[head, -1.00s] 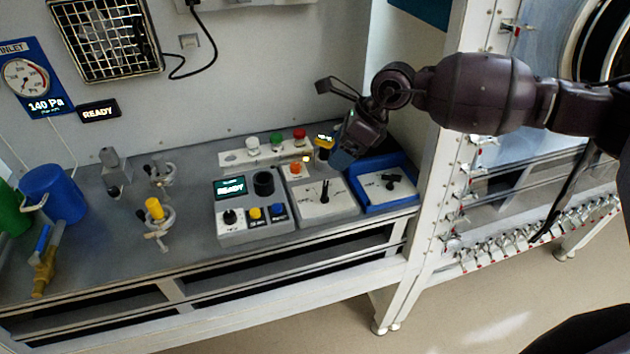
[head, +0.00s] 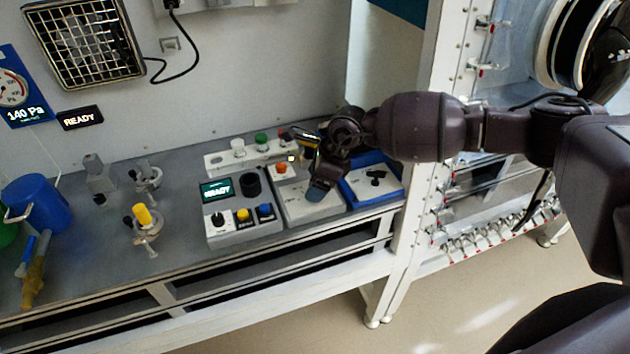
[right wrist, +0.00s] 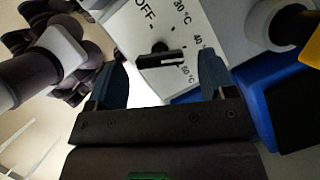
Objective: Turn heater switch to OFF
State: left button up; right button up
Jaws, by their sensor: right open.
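The heater switch (right wrist: 160,58) is a black bar knob on a white dial plate (right wrist: 135,38) marked OFF, 30, 40 and 50 °C. In the right wrist view its bar lies nearly level, its right end toward the 40–50 °C side, away from OFF. My right gripper (right wrist: 161,78) is open, with its blue fingertips either side of the knob and visible gaps to it. In the head view my right gripper (head: 316,180) is low over the middle grey box (head: 295,208) and hides its knob. My left gripper is not in view.
A control box (head: 240,232) with a READY display stands left of the middle box. A blue tray (head: 398,192) with a black-handled plate sits close on the right. Behind are an orange button (head: 281,170) and a strip with several coloured buttons (head: 222,160).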

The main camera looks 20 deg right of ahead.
jog(key=shift+a+f, duration=0.1)
jog(key=shift+f, duration=0.3)
jog(key=c, duration=0.9)
jog(key=shift+w+f+n+b, duration=0.15)
jog(key=shift+n+b, duration=0.45)
jog(key=shift+b, duration=0.35)
jog(key=shift+c, duration=0.2)
jog(key=n+g+b, duration=0.1)
jog(key=n+b, duration=0.2)
jog(key=b, duration=0.1)
jog(key=shift+w+f+g+y, duration=0.1)
jog(key=shift+g+y, duration=0.2)
jog(key=shift+g, duration=0.1)
jog(key=shift+n+g+b, duration=0.3)
jog(key=shift+n+b, duration=0.35)
jog(key=shift+n, duration=0.25)
jog(key=shift+r+n, duration=0.25)
jog(key=shift+n, duration=0.05)
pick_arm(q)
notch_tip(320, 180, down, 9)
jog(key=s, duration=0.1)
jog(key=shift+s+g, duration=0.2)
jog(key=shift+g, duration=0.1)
